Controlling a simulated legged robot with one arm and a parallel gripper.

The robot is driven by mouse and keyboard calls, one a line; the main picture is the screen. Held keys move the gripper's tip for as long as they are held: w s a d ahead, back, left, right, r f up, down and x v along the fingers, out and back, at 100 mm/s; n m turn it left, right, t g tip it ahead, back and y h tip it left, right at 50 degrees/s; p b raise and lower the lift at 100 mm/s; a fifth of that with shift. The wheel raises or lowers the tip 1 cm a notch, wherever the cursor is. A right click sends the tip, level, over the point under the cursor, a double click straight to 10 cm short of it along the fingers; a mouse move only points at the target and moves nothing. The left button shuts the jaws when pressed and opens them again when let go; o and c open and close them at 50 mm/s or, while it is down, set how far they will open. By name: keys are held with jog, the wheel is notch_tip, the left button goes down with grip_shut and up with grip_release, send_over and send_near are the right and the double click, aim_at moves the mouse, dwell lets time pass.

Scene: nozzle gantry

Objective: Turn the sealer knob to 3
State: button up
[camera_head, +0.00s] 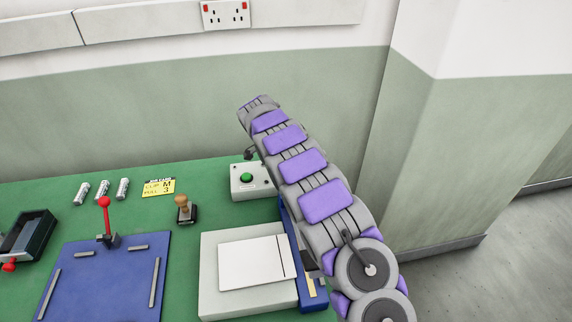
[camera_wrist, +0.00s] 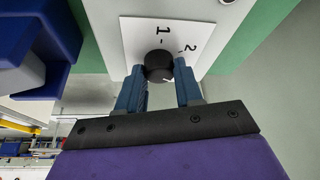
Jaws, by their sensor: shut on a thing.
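The black sealer knob (camera_wrist: 158,64) sits on a white dial plate (camera_wrist: 134,40) in the wrist view. The marks "1" and "2" show on the plate, with another round dark spot at its upper right edge. A small white mark shows on the knob's lower right side. My gripper (camera_wrist: 160,74) has its two blue fingers shut on the knob, one on each side. The fingers hide the rest of the dial, and I see no "3". In the head view my purple and grey arm covers the place where it works, and the knob is hidden.
A white and blue machine (camera_head: 212,275) stands beside my arm on the green bench. A grey box with a green button (camera_head: 246,178) is behind it. A stamp (camera_head: 184,210), a yellow card (camera_head: 158,187) and a blue plate (camera_head: 105,285) with a red-topped lever lie further left.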

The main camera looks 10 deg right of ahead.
jog(key=shift+a, duration=0.1)
dwell(0.4)
jog(key=o, duration=1)
jog(key=shift+a, duration=0.1)
jog(key=shift+r, duration=0.1)
jog(key=p+v, duration=0.4)
jog(key=v, duration=1.3)
jog(key=shift+w, duration=0.1)
